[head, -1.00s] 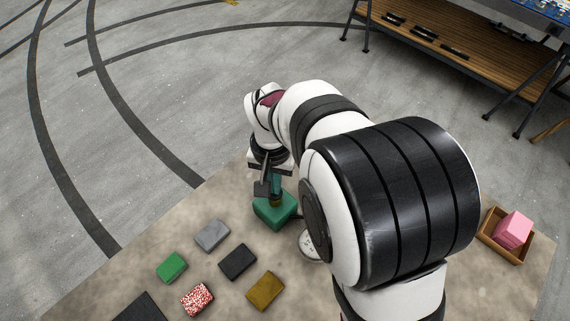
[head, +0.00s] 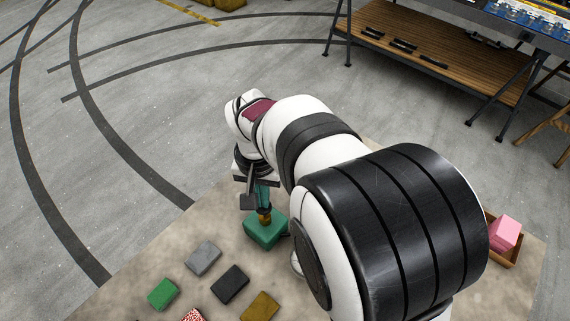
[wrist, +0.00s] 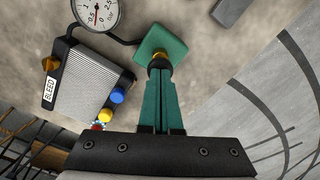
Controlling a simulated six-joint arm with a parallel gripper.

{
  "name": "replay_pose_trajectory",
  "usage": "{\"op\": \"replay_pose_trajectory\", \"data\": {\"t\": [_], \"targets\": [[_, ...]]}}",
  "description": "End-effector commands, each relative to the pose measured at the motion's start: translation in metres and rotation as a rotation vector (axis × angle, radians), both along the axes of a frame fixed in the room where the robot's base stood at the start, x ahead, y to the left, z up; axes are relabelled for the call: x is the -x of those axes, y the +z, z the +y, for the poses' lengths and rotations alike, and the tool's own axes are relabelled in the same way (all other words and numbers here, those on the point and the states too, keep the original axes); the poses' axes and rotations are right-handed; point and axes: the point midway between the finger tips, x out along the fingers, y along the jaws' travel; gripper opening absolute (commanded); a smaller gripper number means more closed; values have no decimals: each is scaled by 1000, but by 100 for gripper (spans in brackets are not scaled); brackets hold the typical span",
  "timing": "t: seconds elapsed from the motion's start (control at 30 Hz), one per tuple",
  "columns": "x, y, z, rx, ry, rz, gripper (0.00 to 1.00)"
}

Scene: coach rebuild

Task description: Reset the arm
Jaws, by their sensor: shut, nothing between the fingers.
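My gripper (head: 264,208) points down over a green block (head: 265,231) with a brass fitting on top. Its teal fingers are shut and empty. In the wrist view the shut fingertips (wrist: 159,74) line up with the brass fitting (wrist: 158,60) on the green block (wrist: 172,40). I cannot tell whether the tips touch the fitting. My arm reaches over from the right and hides part of the table.
Grey (head: 203,257), green (head: 163,293), black (head: 230,284) and mustard (head: 260,307) blocks lie left and in front. A pink block (head: 504,232) sits in a wooden tray at right. The wrist view shows a gauge (wrist: 97,12) and a finned box labelled BLEED (wrist: 85,82).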

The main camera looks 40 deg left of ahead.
Motion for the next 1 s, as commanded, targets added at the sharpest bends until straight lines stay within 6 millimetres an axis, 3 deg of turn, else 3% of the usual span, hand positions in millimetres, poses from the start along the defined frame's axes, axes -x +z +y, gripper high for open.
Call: {"op": "replay_pose_trajectory", "data": {"t": [0.27, 0.73, 1.0], "targets": [[0, 16, 0, -1, 1, 0, 0], [0, 15, 0, 0, 0, 0, 0], [0, 4, 0, 0, 0, 1, 0]]}}
